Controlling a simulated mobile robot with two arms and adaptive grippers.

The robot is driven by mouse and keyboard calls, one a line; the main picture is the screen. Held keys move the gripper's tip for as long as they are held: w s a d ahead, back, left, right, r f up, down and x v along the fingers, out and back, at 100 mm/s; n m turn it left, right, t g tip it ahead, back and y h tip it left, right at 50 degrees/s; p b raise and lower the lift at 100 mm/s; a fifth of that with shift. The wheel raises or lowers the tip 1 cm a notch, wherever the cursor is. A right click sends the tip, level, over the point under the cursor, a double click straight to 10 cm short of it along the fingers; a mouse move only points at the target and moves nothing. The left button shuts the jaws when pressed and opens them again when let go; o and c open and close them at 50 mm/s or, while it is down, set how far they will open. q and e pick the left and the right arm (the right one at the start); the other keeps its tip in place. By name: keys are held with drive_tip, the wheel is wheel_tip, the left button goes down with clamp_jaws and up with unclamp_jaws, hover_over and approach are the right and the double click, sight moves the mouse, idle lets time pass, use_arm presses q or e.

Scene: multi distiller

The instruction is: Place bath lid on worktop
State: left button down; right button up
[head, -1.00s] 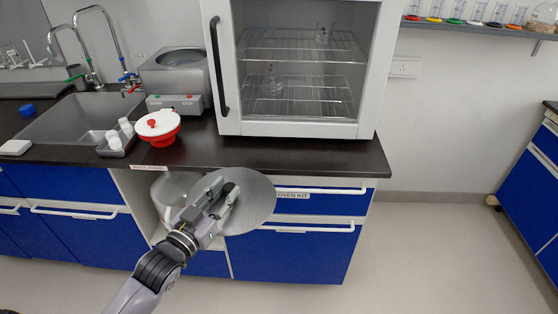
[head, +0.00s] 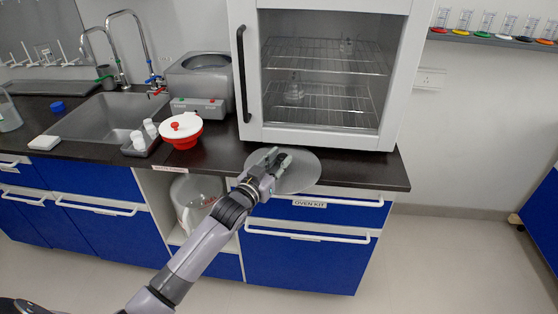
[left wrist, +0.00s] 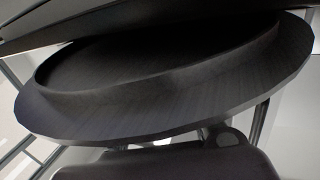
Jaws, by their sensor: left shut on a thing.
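The bath lid (head: 303,172) is a flat grey disc in the head view, over the front edge of the dark worktop (head: 365,170), below the glass-fronted oven. My left gripper (head: 271,160) is shut on the lid from above, near its left side. I cannot tell whether the lid touches the worktop. In the left wrist view the lid (left wrist: 150,85) shows close up as a dark disc with a raised inner ring. My right gripper is not in view.
The oven (head: 395,75) stands behind the lid. A red and white pot (head: 181,128) and a small grey tray (head: 140,147) stand to the left, before an open-topped grey bath (head: 198,85). A clear vessel (head: 195,200) sits in the open cabinet. Worktop right of the lid is clear.

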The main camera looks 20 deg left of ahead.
use_arm(q)
drive_tip(key=shift+w, duration=0.2)
drive_tip(key=shift+s, duration=0.1)
drive_tip(key=shift+f, duration=0.15)
drive_tip(key=c, duration=1.3)
unclamp_jaws()
drive_tip(key=s+a, duration=0.1)
drive_tip(key=s, duration=1.1)
drive_tip(key=shift+a, duration=0.15)
